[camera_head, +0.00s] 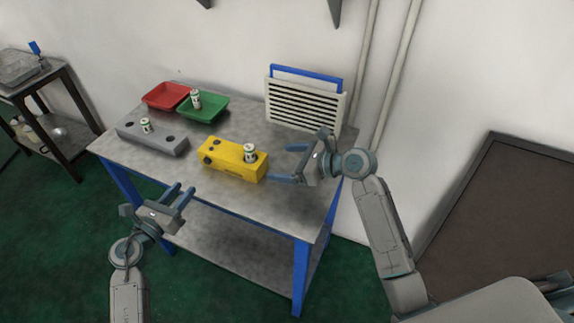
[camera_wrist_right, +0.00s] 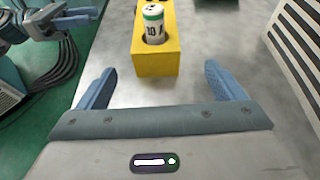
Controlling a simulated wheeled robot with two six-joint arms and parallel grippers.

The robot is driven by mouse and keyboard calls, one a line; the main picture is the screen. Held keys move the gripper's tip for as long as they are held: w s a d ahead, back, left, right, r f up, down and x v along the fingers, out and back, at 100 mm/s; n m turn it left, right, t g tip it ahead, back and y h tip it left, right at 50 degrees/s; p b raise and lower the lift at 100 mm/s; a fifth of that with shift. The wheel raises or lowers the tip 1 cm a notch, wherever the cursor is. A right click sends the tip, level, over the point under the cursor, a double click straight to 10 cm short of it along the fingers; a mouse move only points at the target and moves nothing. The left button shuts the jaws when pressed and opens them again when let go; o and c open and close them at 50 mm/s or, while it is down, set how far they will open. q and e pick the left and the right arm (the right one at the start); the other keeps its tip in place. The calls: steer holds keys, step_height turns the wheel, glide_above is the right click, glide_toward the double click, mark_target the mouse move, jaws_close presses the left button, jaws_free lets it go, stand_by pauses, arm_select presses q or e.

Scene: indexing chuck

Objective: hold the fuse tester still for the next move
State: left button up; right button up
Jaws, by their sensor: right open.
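The yellow block (camera_head: 225,163), which I take to be the fuse tester, sits near the front edge of the table. A white and green fuse (camera_head: 249,153) stands upright in its right end, and dark round features show towards its left end. In the right wrist view the block's near end (camera_wrist_right: 155,63) lies ahead of the fingers, with the fuse (camera_wrist_right: 153,24) marked "10". My right gripper (camera_head: 281,163) is open and empty, just right of the block and apart from it.
A grey block (camera_head: 165,143) with holes holds one fuse (camera_head: 146,125) at the left. A red tray (camera_head: 166,95) and a green tray (camera_head: 213,112) with a fuse (camera_head: 195,98) stand behind. A slatted rack (camera_head: 304,103) stands at the back right. The table's front right is bare.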

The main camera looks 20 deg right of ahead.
mark_target(262, 166)
steer(key=shift+s+a+f, duration=0.1)
steer(key=shift+s+f, duration=0.2)
steer(key=shift+f, duration=0.3)
steer(key=shift+a+f+m, duration=0.15)
steer(key=shift+f+m, duration=0.05)
steer(key=shift+m, duration=0.1)
steer(key=shift+h, duration=0.3)
steer(key=x, duration=1)
steer(key=shift+w+a, duration=0.15)
steer(key=shift+w, duration=0.05)
steer(key=c, duration=1.2)
arm_select(q)
steer(key=shift+c, duration=0.3)
jaws_close()
